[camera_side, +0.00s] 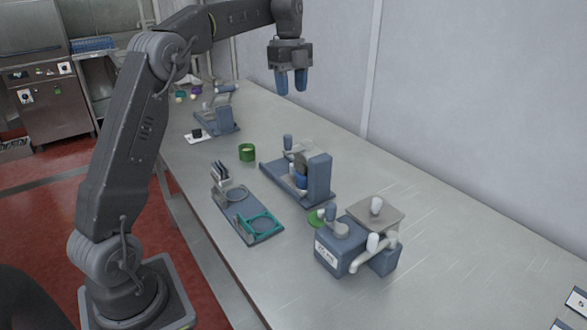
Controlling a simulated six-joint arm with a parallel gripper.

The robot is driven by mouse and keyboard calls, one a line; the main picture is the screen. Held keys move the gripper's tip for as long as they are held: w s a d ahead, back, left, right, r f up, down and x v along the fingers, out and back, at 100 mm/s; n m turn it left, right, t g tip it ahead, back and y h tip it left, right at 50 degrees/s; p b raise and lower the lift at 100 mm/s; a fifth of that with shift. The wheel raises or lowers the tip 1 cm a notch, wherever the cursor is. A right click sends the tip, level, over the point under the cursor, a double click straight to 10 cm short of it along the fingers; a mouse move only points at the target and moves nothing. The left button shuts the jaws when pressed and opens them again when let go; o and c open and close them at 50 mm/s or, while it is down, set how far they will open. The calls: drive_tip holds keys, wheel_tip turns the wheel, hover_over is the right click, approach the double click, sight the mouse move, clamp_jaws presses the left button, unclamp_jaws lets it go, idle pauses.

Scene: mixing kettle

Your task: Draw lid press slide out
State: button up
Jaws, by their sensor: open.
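My gripper (291,82) hangs high above the back part of the table, its two blue fingers pointing down and apart, with nothing between them. My gripper is well clear of the station and touches nothing.
A flat base with a teal frame (262,223) and a rack lies in front. A labelled blue box (341,257) with white-knobbed handles stands at right. A green cup (247,153) and another station (215,120) are farther back.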

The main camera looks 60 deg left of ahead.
drive_tip(key=w+a, duration=0.2)
drive_tip(key=a, duration=0.1)
drive_tip(key=h, duration=0.1)
hover_over(293, 175)
drive_tip(key=a, duration=0.2)
wheel_tip(293, 175, down, 18)
drive_tip(key=shift+w+d+f, duration=0.1)
drive_tip(key=shift+d+f, duration=0.05)
drive_tip(key=shift+f, duration=1.2)
drive_tip(key=shift+w+d+f, duration=0.1)
drive_tip(key=shift+d+f, duration=0.1)
drive_tip(key=shift+f, duration=1.2)
drive_tip(key=shift+w+d+f, duration=0.1)
drive_tip(key=shift+d+f, duration=0.05)
drive_tip(key=shift+f, duration=1.2)
drive_tip(key=shift+f, duration=0.1)
drive_tip(key=shift+c, duration=0.4)
drive_tip(key=c, duration=0.6)
drive_tip(key=shift+o, duration=0.2)
drive_tip(key=a, duration=1)
drive_tip(key=o, duration=0.7)
drive_tip(key=shift+d, duration=0.1)
